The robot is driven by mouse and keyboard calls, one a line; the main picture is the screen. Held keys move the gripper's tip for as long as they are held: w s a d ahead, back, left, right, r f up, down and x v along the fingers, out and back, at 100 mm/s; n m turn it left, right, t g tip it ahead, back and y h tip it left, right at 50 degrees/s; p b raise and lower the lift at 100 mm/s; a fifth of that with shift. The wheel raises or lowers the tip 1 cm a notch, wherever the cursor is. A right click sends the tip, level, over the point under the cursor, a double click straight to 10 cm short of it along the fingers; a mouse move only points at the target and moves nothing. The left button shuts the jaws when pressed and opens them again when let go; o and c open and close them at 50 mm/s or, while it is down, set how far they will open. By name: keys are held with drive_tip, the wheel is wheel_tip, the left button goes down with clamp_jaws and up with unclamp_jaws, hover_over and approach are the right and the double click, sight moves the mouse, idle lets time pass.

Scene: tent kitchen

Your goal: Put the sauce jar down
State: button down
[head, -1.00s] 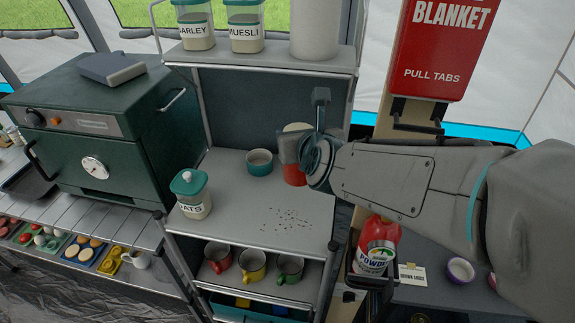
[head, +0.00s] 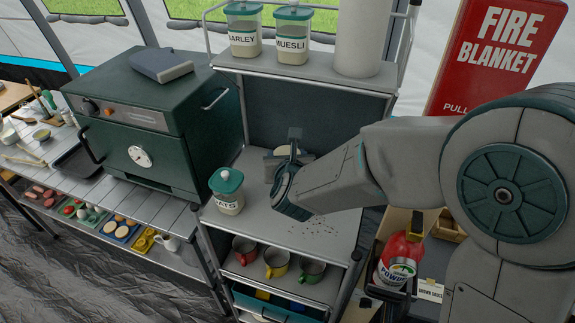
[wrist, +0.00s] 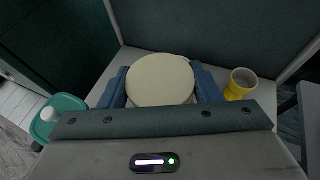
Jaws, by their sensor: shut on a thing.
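The sauce jar shows its round cream lid in the wrist view (wrist: 160,80), between the blue fingers of my gripper (wrist: 160,88). My gripper is shut on it. In the head view only part of the pale lid (head: 283,150) shows; my gripper (head: 288,168) and wrist cover most of the jar. They are over the middle shelf (head: 335,218), towards its back. I cannot tell whether the jar's base touches the shelf.
An oats jar with a teal lid (head: 227,190) stands left of my gripper. A yellow cup (wrist: 242,84) is right of the jar in the wrist view. Dark specks lie on the front shelf. The upper shelf (head: 300,72) holds barley and muesli jars. A green oven (head: 150,125) stands left.

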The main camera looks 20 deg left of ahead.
drive_tip(key=shift+f+p, duration=0.45)
drive_tip(key=shift+f, duration=1.65)
drive_tip(key=c, duration=0.7)
unclamp_jaws()
drive_tip(key=shift+o, duration=1.2)
